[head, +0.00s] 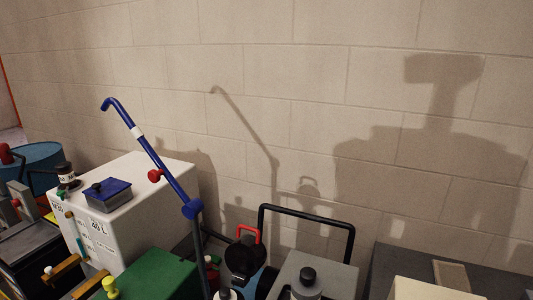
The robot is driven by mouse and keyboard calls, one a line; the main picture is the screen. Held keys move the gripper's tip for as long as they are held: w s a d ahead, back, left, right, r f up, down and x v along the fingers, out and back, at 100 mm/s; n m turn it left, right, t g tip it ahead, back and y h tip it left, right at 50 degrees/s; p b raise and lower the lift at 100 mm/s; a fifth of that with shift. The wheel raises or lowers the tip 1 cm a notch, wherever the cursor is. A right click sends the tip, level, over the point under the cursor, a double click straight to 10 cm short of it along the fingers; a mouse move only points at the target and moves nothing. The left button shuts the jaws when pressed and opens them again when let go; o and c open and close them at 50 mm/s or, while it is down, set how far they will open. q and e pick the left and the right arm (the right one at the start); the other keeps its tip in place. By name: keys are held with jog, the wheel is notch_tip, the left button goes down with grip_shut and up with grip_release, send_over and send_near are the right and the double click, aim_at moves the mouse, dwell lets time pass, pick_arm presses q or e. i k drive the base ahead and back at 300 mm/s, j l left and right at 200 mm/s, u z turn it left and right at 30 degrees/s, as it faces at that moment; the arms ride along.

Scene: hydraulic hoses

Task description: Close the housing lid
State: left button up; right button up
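I cannot tell for sure which part is the housing lid. A round black part (243,261) with a red handle (249,231) stands tilted up at the lower middle and may be the lid. What lies beneath it is mostly hidden, and I cannot tell a hinge. A flat blue cover (108,196) with a black knob lies on the white tank (152,172) at the left. Neither of my grippers shows in the head view.
A green box (150,277) is in front of the tank. The block wall (300,90) closes off the back.

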aim_at(245, 257)
jog(key=k+j+z, duration=0.15)
jog(key=j+z, duration=0.3)
jog(key=k+j+z, duration=0.2)
jog(key=z, duration=0.2)
